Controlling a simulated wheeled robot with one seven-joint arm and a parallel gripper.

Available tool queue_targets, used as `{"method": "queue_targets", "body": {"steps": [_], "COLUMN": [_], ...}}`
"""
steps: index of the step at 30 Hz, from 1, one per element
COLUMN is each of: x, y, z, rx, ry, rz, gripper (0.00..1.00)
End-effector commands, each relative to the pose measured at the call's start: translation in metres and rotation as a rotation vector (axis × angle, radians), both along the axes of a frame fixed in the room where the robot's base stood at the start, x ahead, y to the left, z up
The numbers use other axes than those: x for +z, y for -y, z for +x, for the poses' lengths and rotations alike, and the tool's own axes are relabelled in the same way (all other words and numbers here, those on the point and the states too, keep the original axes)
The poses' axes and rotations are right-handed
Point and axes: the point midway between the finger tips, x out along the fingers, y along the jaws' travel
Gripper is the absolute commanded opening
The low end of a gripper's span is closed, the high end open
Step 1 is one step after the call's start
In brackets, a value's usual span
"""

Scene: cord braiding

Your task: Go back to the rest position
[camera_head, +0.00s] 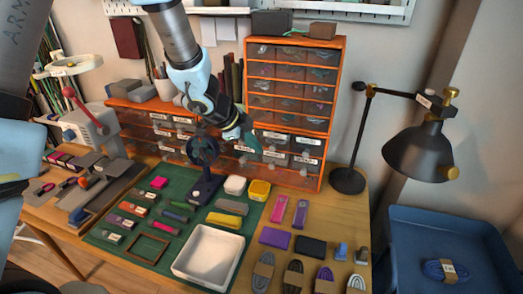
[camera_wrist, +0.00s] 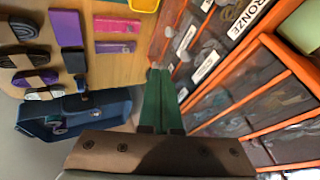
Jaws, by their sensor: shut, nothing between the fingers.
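My gripper (camera_head: 248,140) hangs in front of the orange drawer cabinet, above the back of the green mat. In the wrist view its two green fingers (camera_wrist: 161,75) lie together, shut with nothing between them. A dark round disk on a stand (camera_head: 204,160) stands upright on the mat, just left of and below my gripper. My arm reaches down to it from the top of the head view. No cord shows in the gripper.
The orange cabinet (camera_head: 338,75) with labelled drawers is close behind my gripper. A white tray (camera_head: 232,272), a yellow box (camera_head: 259,189) and several cord bundles lie on the table. A black lamp (camera_head: 415,150) stands at right, above a blue bin (camera_head: 440,222).

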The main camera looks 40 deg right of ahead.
Motion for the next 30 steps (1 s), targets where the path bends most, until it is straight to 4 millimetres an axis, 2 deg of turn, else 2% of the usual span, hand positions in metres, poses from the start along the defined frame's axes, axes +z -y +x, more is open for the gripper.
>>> {"method": "queue_targets", "body": {"steps": [3, 7, 17, 20, 23, 25, 26, 27, 29, 30], "x": [0.019, 0.031, 0.036, 0.040, 0.047, 0.054, 0.058, 0.061, 0.065, 0.067], "y": [-0.012, -0.021, -0.027, -0.035, -0.060, -0.091, -0.108, -0.132, -0.172, -0.199], "z": [0.001, 0.002, 0.003, 0.016, 0.050, 0.082, 0.096, 0.112, 0.132, 0.142], "rx": [0.001, 0.002, 0.005, 0.067, 0.234, 0.411, 0.496, 0.616, 0.793, 0.912], "ry": [0.002, 0.000, 0.000, 0.004, 0.007, 0.007, 0.005, -0.004, -0.020, -0.037], "rz": [-0.002, -0.001, 0.000, 0.000, 0.000, 0.006, 0.010, 0.018, 0.033, 0.046], "gripper": [0.00, 0.00, 0.00, 0.00, 0.00, 0.00, 0.00, 0.00, 0.00, 0.00]}}
